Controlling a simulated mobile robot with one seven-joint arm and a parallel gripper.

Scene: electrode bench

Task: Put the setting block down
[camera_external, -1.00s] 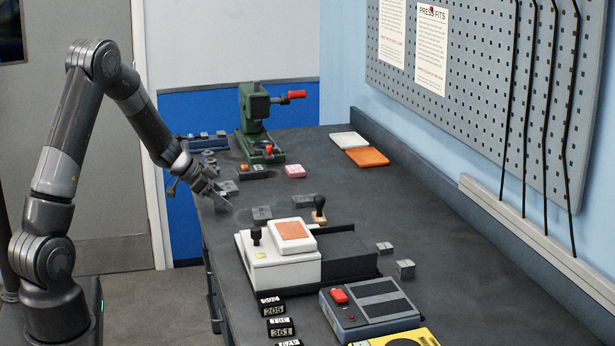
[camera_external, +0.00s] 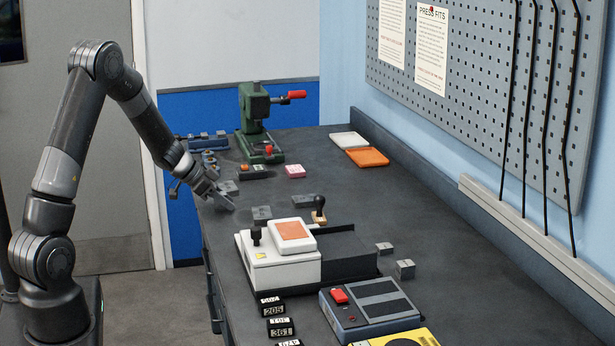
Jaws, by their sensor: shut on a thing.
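My gripper (camera_external: 223,199) is low over the near left edge of the bench, pointing down and to the right. It is shut on a small grey piece, taken to be the setting block, which blends with the fingers so its outline is hard to tell. I cannot tell whether the piece touches the bench top. A grey block (camera_external: 229,187) sits just behind the gripper. Another grey block (camera_external: 262,213) lies to the right of the fingertips.
A green press (camera_external: 256,120) with a red handle stands at the back. A white machine (camera_external: 280,268) stands right of the gripper, in front. A third grey block (camera_external: 304,201) lies behind it. The dark bench top (camera_external: 400,200) is clear at middle right.

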